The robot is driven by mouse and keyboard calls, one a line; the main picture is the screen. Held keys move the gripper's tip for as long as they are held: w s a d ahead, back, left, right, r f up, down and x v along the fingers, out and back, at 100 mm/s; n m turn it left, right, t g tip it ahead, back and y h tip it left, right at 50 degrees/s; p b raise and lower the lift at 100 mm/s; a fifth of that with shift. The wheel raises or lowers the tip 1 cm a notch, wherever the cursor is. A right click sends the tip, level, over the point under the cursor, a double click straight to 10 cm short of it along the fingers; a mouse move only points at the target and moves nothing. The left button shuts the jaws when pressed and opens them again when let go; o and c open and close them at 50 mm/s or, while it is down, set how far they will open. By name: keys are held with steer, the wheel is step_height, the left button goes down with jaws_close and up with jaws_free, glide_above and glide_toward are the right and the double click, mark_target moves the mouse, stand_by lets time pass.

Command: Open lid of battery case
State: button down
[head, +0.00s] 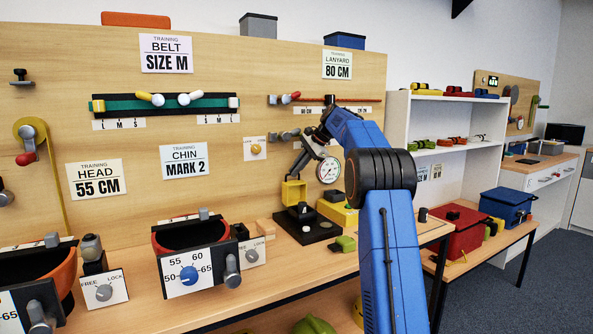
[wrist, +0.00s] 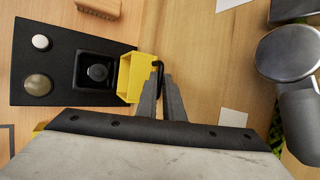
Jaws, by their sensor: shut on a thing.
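The black battery case (head: 297,218) stands on a dark base plate (head: 318,232) on the bench. A yellow lid-like piece (head: 293,193) is above the case in the head view, between it and my gripper (head: 297,172). In the wrist view the yellow piece (wrist: 130,76) lies just right of the square black case (wrist: 97,72), whose round inner part shows. My gripper (wrist: 159,72) is shut on a small dark tab at the yellow piece's right edge. I cannot tell whether the yellow piece is still joined to the case.
A dial gauge (head: 329,170) is close to the right of my gripper. A yellow block (head: 338,213) and a green clip (head: 344,243) lie right of the plate. The wooden board (head: 230,130) rises behind. Bare bench lies in front of the plate.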

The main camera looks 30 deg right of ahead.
steer(key=shift+r, duration=0.4)
steer(key=c, duration=1.9)
jaws_free()
steer(key=shift+a+r, duration=0.1)
steer(key=shift+f, duration=0.2)
steer(key=v, duration=1.7)
steer(key=shift+s, duration=0.2)
steer(key=shift+d, duration=0.25)
steer(key=shift+a, duration=0.1)
